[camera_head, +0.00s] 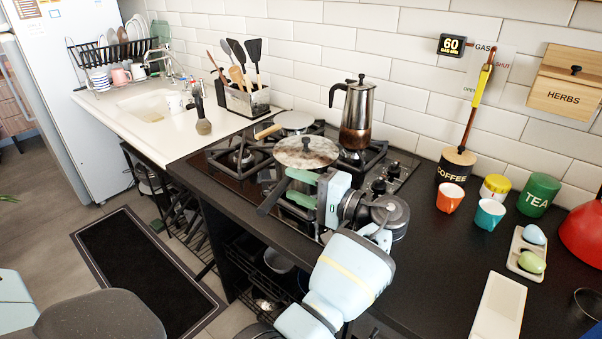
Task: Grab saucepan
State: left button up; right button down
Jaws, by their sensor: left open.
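A lidded saucepan (306,151) with a mottled lid and a dark knob stands on the front part of the gas hob (225,165). Its dark handle (269,202) points toward the front left edge of the counter. The handle appears to lie at or between the fingertips; contact cannot be told. The gripper and wrist hide part of the hob and the pan's near side.
A moka pot (357,115) stands behind the saucepan. Another pan with a wooden handle (268,131) is at the back. Hob knobs (379,186) are right of my gripper. Cups (450,197) and a coffee jar (457,168) stand further right.

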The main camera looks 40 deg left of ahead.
pick_arm(q)
jog(key=a, duration=0.3)
jog(key=a+p, duration=0.1)
jog(key=a, duration=0.1)
jog(key=shift+s+a+f, duration=0.1)
jog(key=shift+s, duration=0.2)
grip_shut()
dwell(1.0)
